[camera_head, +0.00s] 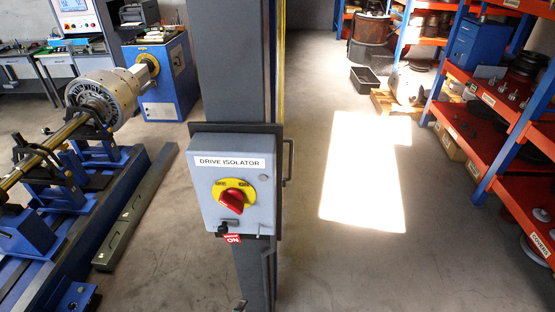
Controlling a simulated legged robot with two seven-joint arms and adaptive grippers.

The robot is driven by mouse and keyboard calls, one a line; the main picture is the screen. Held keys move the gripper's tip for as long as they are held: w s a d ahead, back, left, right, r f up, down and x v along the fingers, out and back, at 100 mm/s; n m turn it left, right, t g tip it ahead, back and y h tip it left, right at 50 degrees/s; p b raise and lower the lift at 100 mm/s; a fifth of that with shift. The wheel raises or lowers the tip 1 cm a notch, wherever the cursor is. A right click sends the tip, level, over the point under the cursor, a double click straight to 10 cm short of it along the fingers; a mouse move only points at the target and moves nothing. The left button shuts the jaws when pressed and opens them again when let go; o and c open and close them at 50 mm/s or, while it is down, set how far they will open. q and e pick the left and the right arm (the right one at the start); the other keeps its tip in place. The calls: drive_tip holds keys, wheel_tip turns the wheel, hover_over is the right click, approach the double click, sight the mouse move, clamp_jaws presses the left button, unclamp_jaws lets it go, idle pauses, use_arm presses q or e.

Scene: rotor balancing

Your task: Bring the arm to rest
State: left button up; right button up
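A grey drive isolator box (236,190) is fixed to a dark upright post (236,60) in the middle of the view. Its front carries a white "DRIVE ISOLATOR" label and a red rotary knob (231,200) on a yellow plate. The knob sits tilted. A small red tag (232,239) with white letters hangs at the box's lower edge, beside a small dark fitting. Neither of my arms nor grippers can be made out. A small grey piece at the bottom edge by the post is too small to identify.
A blue balancing machine with a shaft and rotor (103,95) stands at the left, with a grey beam (137,205) on the floor beside it. Red shelving (490,110) lines the right. The sunlit floor (365,170) between post and shelves is clear.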

use_arm(q)
drive_tip(key=s+a+f+m+g+y, duration=0.1)
drive_tip(key=s+f+m+g, duration=0.25)
drive_tip(key=f, duration=0.35)
drive_tip(key=s+a+f+m+g, duration=0.1)
drive_tip(key=s+f+m+g, duration=0.15)
drive_tip(key=f+m, duration=0.35)
drive_tip(key=s+a+f+m+g+y, duration=0.2)
drive_tip(key=s+a+f+m+g, duration=0.2)
drive_tip(key=s+f, duration=0.4)
drive_tip(key=s+a+f+m+g+y, duration=0.3)
drive_tip(key=s+f+m, duration=0.3)
drive_tip(key=s, duration=0.5)
drive_tip(key=shift+s+a+f+g, duration=0.4)
drive_tip(key=shift+a+f+g, duration=0.15)
drive_tip(key=shift+f, duration=0.3)
use_arm(e)
drive_tip(key=shift+s+f, duration=0.65)
drive_tip(key=shift+f, duration=0.1)
drive_tip(key=shift+w+r, duration=0.1)
